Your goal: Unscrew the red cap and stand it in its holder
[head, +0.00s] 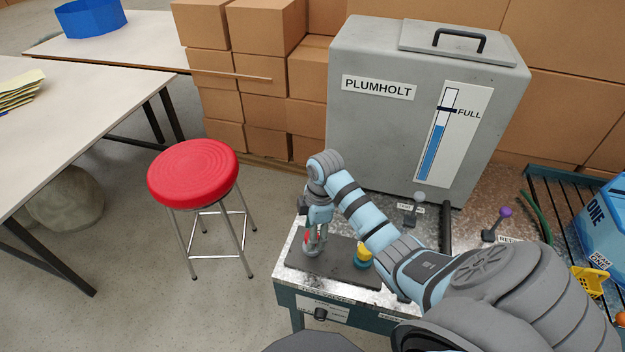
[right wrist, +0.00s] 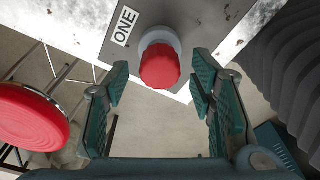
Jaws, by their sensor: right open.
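The red cap (right wrist: 160,67) sits on a pale round neck (right wrist: 159,40) beside a label reading ONE in the right wrist view. In the head view a little of the red cap (head: 309,237) shows below my right gripper (head: 319,222), at the left end of the bench. My right gripper (right wrist: 157,98) is open, with its fingers spread to either side of the cap and a visible gap on both sides. Whether the fingers reach level with the cap is hard to tell. A holder for the cap cannot be made out. My left gripper is not in view.
A yellow-topped item (head: 364,253) stands on the dark mat (head: 338,268), close to my right arm. A large grey PLUMHOLT tank (head: 385,130) stands behind. A red stool (head: 193,172) is left of the bench. Levers (head: 497,226) and a blue container (head: 605,222) are at right.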

